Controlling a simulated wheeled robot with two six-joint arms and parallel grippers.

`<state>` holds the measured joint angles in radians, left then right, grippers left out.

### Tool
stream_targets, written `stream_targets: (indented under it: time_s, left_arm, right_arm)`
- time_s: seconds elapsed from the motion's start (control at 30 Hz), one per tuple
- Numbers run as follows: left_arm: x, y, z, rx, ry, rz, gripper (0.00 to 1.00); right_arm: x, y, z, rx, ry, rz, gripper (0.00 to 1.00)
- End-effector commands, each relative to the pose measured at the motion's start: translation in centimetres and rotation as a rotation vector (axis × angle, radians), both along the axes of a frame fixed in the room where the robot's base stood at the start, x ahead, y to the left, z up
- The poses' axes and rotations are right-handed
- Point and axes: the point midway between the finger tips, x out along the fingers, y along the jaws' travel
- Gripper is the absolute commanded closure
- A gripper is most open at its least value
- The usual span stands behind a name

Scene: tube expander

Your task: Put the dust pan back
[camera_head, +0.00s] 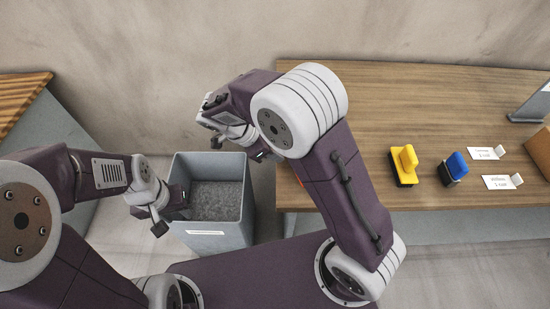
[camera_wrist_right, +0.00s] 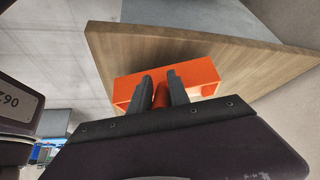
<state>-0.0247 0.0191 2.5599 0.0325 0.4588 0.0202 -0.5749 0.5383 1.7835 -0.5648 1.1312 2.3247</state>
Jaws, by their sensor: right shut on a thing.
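The dust pan is the orange object (camera_wrist_right: 202,76) in the right wrist view, with a short round handle between my fingers. My right gripper (camera_wrist_right: 160,88) is shut on that handle. In the head view only a sliver of orange shows beside my right arm at the table's left end; the arm hides the rest and the right fingertips. My left gripper (camera_head: 171,220) is at the left front rim of the grey bin (camera_head: 208,241). Its finger gap is not clear.
The wooden table (camera_head: 370,100) bears a yellow brush (camera_head: 403,165), a blue brush (camera_head: 453,169), white label cards (camera_head: 502,182) and a brown object (camera_head: 540,150) at right. The bin holds grey material. Another wooden surface (camera_head: 18,95) stands far left. The table's back left is clear.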

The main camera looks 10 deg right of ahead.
Motion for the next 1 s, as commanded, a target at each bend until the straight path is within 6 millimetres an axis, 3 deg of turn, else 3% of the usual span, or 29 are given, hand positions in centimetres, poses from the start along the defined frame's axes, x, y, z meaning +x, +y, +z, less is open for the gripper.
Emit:
stream_targets:
  time_s: [0.23,0.63,0.67,0.7,1.0]
  left_arm:
    - [0.0,0.0,0.2,0.000,0.000,0.000,0.64]
    - [0.0,0.0,-0.4,0.000,0.000,0.000,0.64]
    - [0.0,0.0,-0.2,0.000,0.000,0.000,0.64]
    - [0.0,0.0,-0.2,0.000,0.000,0.000,0.64]
    - [0.0,0.0,-0.1,0.000,0.000,0.000,0.64]
  right_arm:
    - [-0.1,0.0,-3.7,-0.002,0.003,0.000,1.00]
    - [-0.1,0.0,-4.4,0.000,0.001,-0.001,1.00]
    - [-0.1,0.0,-4.2,0.001,0.001,-0.001,0.69]
    - [-0.1,0.0,-4.2,0.001,0.001,-0.001,0.58]
    - [-0.1,0.0,-4.1,0.001,0.001,-0.001,0.56]
